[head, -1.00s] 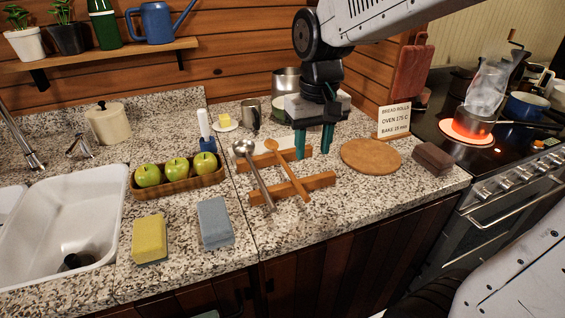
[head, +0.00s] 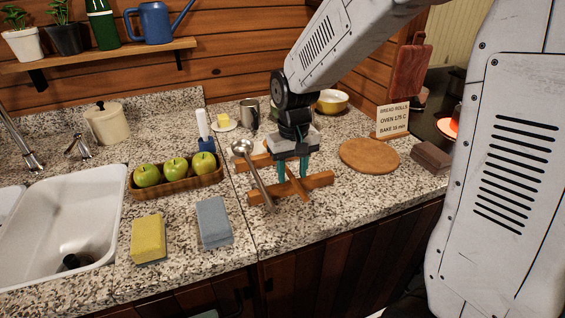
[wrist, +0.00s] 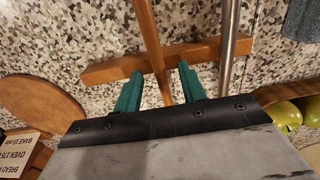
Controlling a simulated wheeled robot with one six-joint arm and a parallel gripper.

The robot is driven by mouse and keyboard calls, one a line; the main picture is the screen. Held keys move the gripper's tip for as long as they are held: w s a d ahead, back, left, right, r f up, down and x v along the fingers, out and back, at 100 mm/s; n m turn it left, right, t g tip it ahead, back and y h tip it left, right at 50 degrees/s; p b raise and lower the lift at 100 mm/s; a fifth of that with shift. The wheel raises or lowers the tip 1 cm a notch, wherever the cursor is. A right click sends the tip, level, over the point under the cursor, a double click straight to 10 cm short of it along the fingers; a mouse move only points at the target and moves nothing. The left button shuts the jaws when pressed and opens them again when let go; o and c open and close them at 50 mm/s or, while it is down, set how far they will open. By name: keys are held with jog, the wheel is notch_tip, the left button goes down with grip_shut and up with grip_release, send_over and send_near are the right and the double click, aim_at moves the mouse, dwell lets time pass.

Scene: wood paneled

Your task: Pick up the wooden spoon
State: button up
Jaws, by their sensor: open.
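The wooden spoon (head: 297,187) lies across a wooden rack of two bars on the counter; its bowl end is hidden behind my gripper in the head view. In the wrist view the spoon's handle (wrist: 151,42) runs between my two fingers. My gripper (head: 292,175) points down over the spoon, its teal fingers open on either side of the handle with gaps showing. The fingertips also show in the wrist view (wrist: 160,76). A metal ladle (head: 258,178) lies on the same rack, left of the spoon and just outside one finger (wrist: 227,45).
The rack's front bar (head: 318,181) lies under the handles. A round wooden board (head: 369,155), a sign (head: 392,121) and a brown block (head: 431,157) stand to the right. A tray of apples (head: 177,183) and two sponges (head: 214,222) lie left.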

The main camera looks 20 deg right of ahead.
grip_shut()
jog(key=shift+r, duration=0.1)
